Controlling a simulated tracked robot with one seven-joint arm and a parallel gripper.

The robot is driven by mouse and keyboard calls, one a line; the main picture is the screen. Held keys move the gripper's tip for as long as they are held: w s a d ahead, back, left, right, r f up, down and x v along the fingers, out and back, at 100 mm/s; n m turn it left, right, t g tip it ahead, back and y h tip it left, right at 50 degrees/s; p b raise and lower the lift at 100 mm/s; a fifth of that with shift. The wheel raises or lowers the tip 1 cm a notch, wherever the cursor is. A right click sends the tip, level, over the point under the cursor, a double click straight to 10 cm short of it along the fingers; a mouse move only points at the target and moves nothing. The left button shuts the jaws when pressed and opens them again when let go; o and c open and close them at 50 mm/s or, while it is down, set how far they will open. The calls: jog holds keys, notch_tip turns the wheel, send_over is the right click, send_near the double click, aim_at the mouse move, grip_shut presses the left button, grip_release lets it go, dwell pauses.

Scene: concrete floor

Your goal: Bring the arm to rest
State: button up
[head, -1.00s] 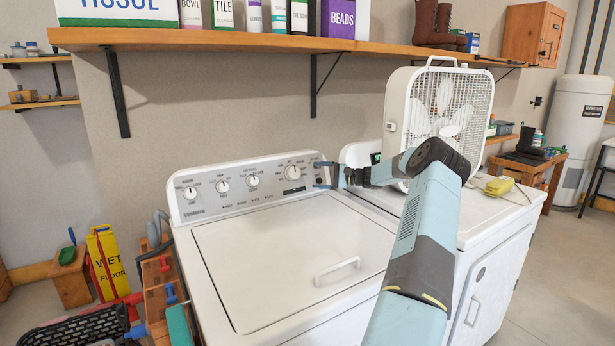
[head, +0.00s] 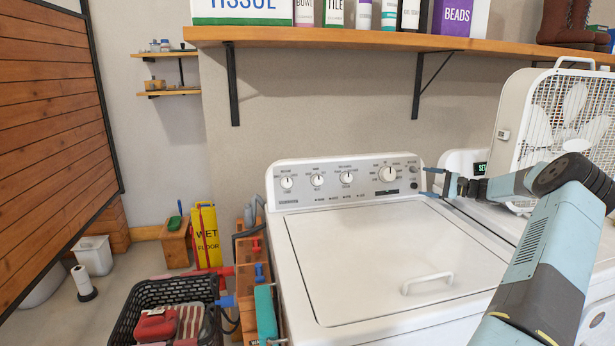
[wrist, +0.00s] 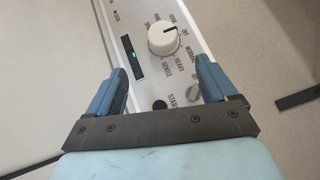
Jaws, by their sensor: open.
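My arm reaches in from the right in the head view. My gripper (head: 430,182) is in front of the right end of the washer's control panel (head: 330,185). In the wrist view my gripper (wrist: 163,92) has its two blue fingers wide apart with nothing between them. Beyond the fingers are a large white dial (wrist: 164,38), a small lit display (wrist: 132,57), a dark round start button (wrist: 160,104) and a smaller grey knob (wrist: 193,92) partly beside the right finger. The fingers look apart from the dial; whether they touch the panel I cannot tell.
The white washer (head: 390,255) has its lid shut. A box fan (head: 565,120) stands at the right behind my arm. A wooden shelf (head: 380,40) with boxes and bottles hangs above. A black basket (head: 125,325), a yellow wet floor sign (head: 206,235) and a wooden rack are at left.

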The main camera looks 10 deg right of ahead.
jog(key=s+a+r+n+g+h, duration=0.2)
jog(key=s+a+r+g, duration=0.15)
jog(key=a, duration=0.75)
jog(key=s+a+r+n+g+h, duration=0.2)
jog(key=s+a+r+n+g, duration=0.15)
jog(key=a, duration=0.85)
jog(key=s+a+r+n+g+h, duration=0.2)
jog(key=s+a+r, duration=0.3)
jog(key=a, duration=0.6)
jog(key=s+a+r+n+h, duration=0.1)
jog(key=s+a+r+h, duration=0.2)
jog(key=s, duration=0.6)
jog(key=s+a+r+n+h, duration=0.2)
jog(key=s+a, duration=0.3)
jog(key=s, duration=0.3)
jog(key=s+f+n+t+h, duration=0.2)
jog(key=s+t, duration=0.1)
jog(key=s, duration=1.8)
jog(key=shift+d, duration=0.25)
jog(key=shift+n, duration=0.25)
